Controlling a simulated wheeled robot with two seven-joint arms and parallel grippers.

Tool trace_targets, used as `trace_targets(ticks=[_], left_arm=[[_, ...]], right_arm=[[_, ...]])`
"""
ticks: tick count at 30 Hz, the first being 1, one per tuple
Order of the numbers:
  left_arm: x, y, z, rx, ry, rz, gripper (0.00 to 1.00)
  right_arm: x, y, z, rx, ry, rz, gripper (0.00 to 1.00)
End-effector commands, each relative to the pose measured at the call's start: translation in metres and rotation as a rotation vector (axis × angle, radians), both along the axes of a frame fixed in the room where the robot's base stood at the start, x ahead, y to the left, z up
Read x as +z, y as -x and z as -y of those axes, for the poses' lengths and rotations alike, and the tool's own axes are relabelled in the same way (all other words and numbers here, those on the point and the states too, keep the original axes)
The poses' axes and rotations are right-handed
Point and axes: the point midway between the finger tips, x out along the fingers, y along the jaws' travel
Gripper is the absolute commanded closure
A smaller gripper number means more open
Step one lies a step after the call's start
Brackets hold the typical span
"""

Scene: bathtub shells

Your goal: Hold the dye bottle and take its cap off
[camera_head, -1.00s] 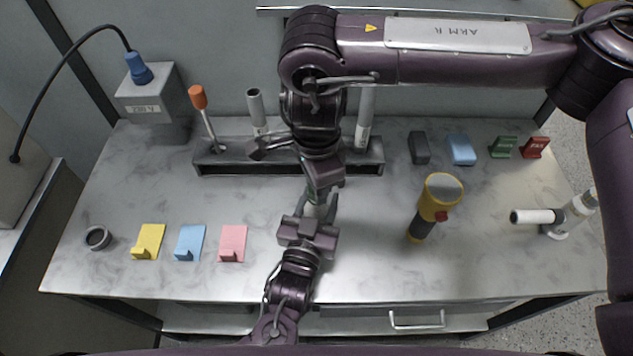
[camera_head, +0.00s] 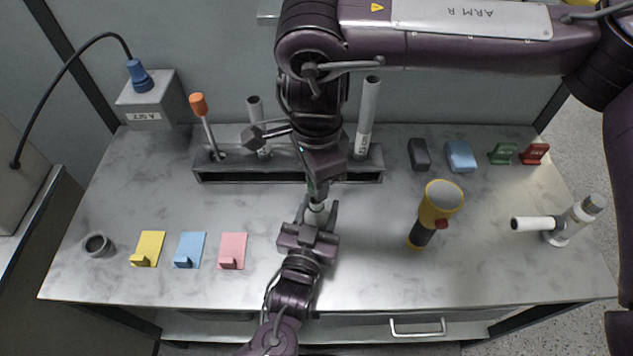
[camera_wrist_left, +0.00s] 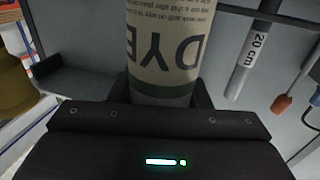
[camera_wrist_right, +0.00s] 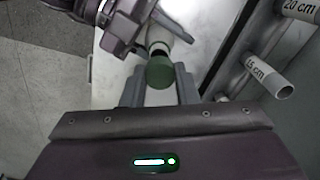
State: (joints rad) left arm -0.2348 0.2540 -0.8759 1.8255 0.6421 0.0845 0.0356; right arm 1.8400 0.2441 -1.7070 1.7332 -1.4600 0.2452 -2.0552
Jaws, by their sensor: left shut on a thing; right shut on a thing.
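The dye bottle (camera_wrist_left: 165,50) is pale with dark printed letters and a green band. My left gripper (camera_head: 315,222) is shut around it, above the front middle of the worktop; in the head view only a pale bit of the bottle (camera_head: 316,209) shows. My right gripper (camera_head: 318,192) points down from above, over the left one. In the right wrist view it is shut on the round green cap (camera_wrist_right: 160,72). The bottle's pale neck with a dark ring (camera_wrist_right: 158,47) shows just past the cap. The cap looks lifted off the neck, though the gap is hard to judge.
Behind my grippers is a grey rack (camera_head: 230,176) with an orange-handled tool (camera_head: 199,104) and tubes (camera_head: 368,110). Yellow (camera_head: 150,246), blue (camera_head: 190,247) and pink (camera_head: 233,248) holders lie at left.

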Motion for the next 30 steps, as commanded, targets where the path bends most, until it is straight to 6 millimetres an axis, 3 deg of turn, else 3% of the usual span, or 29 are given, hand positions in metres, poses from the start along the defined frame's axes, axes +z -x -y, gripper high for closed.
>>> trace_targets(ticks=[4, 12, 13, 18, 30], left_arm=[[0.0, 0.0, 0.0, 0.0, 0.0, 0.0, 1.0], [0.0, 0.0, 0.0, 0.0, 0.0, 0.001, 1.0], [0.0, 0.0, 0.0, 0.0, 0.0, 0.001, 0.55], [0.0, 0.0, 0.0, 0.0, 0.0, 0.0, 0.33], [-0.002, 0.008, -0.002, 0.0, 0.0, -0.001, 0.31]], right_arm=[[0.017, 0.0, 0.0, 0.001, 0.001, 0.003, 1.0], [0.021, 0.0, 0.0, 0.0, 0.001, -0.001, 1.0], [0.021, 0.0, 0.0, 0.0, 0.001, -0.001, 1.0], [0.021, 0.0, 0.0, 0.0, 0.0, -0.001, 1.0], [0.018, 0.0, 0.0, 0.0, 0.0, -0.001, 1.0]])
